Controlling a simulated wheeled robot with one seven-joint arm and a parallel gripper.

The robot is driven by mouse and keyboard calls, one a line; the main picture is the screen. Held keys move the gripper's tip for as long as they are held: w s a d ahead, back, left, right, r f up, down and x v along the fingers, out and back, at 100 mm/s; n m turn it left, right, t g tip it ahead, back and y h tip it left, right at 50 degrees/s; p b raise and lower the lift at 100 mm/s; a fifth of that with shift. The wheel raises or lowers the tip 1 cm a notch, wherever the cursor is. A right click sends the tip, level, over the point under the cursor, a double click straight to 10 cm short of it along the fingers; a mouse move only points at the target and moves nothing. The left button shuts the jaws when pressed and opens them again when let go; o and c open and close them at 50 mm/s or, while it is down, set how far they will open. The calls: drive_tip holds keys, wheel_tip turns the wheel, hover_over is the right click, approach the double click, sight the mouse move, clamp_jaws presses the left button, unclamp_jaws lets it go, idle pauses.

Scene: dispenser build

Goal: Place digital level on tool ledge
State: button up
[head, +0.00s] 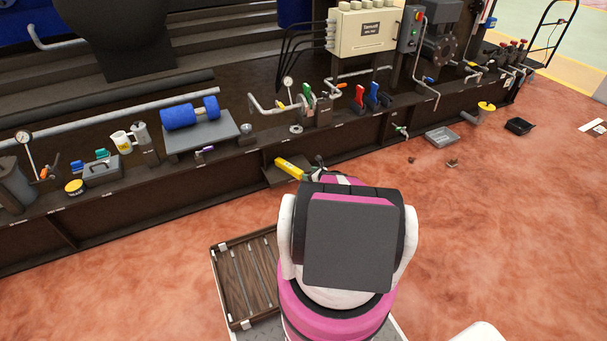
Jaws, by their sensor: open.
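The yellow digital level (289,168) lies at a slant over a small dark ledge (272,179) that juts out from the front of the dark steel base. I take this ledge to be the tool ledge. The level's right end is close to my gripper (317,164), which shows only as small dark parts beyond my pink and white arm. My gripper is open. My arm hides much of it and the right part of the ledge. I cannot tell whether the fingers touch the level.
A slatted wooden rack (233,288) is at lower left of my arm. A grey tray (441,137) and black bin (519,126) lie on open reddish floor.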

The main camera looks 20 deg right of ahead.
drive_tip(key=s+a+r+n+g+y, duration=0.1)
drive_tip(key=s+a+r+n+g, duration=0.3)
drive_tip(key=a+r+n, duration=0.6)
drive_tip(key=s+a+r+n+g+y, duration=0.1)
drive_tip(key=s+a+r+n+g, duration=0.3)
drive_tip(key=a+r, duration=0.6)
drive_tip(key=s+a+r+n+g+h, duration=0.2)
drive_tip(key=s+a+r+n+h, duration=0.1)
drive_tip(key=s+a+r+n, duration=0.3)
drive_tip(key=s+a+r+n+g+h, duration=0.2)
drive_tip(key=s+a+r+n+h, duration=0.2)
drive_tip(key=s+r+n, duration=0.5)
drive_tip(key=shift+s+a+r+n, duration=0.35)
drive_tip(key=shift+s+a+n, duration=0.55)
drive_tip(key=shift+a+n, duration=0.3)
drive_tip(key=shift+a, duration=0.1)
